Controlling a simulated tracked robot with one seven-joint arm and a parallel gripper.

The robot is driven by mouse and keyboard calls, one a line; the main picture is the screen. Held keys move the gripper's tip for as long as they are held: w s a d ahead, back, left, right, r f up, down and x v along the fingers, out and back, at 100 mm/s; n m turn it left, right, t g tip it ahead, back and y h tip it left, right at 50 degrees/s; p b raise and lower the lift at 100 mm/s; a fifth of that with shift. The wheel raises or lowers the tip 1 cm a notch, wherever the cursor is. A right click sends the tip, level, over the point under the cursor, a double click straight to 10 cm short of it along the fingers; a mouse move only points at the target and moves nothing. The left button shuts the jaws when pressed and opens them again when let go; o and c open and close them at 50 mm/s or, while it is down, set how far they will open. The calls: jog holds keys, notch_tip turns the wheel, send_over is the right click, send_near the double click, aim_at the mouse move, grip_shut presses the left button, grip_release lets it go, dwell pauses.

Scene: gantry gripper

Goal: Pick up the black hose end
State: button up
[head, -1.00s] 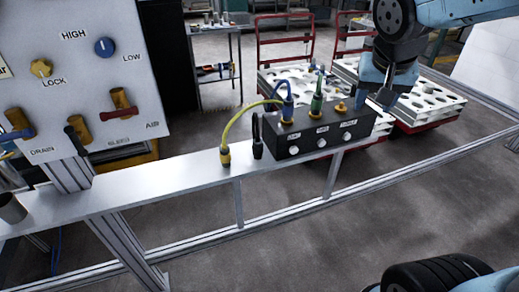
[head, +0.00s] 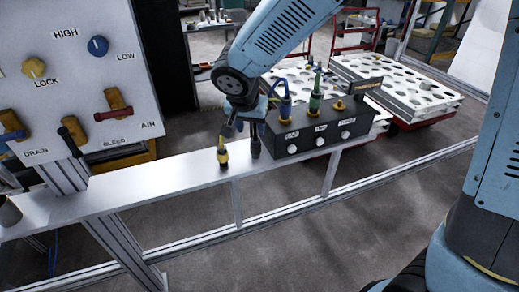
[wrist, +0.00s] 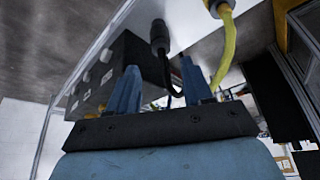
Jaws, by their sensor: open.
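The black hose end (head: 255,147) stands on the narrow grey shelf, left of the black connector box; my gripper partly covers its upper part in the head view. In the wrist view the black hose end (wrist: 160,38) shows just beyond the fingertips, roughly between them, with its black hose curving down toward the jaws. My gripper (head: 244,127) is above and around the hose's upper part, its fingers spread. In the wrist view my gripper (wrist: 159,65) is open, and I see no contact with the hose end.
A yellow hose end (head: 222,155) stands close to the left on the shelf (head: 140,187); its yellow hose (wrist: 227,45) passes near one finger. The black connector box (head: 320,130) with blue and green plugs stands to the right. A control panel (head: 80,75) is at the left.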

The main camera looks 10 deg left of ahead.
aim_at(255, 143)
jog(key=x, duration=1.3)
jog(key=shift+f, duration=0.25)
jog(key=c, duration=0.7)
jog(key=shift+r, duration=0.15)
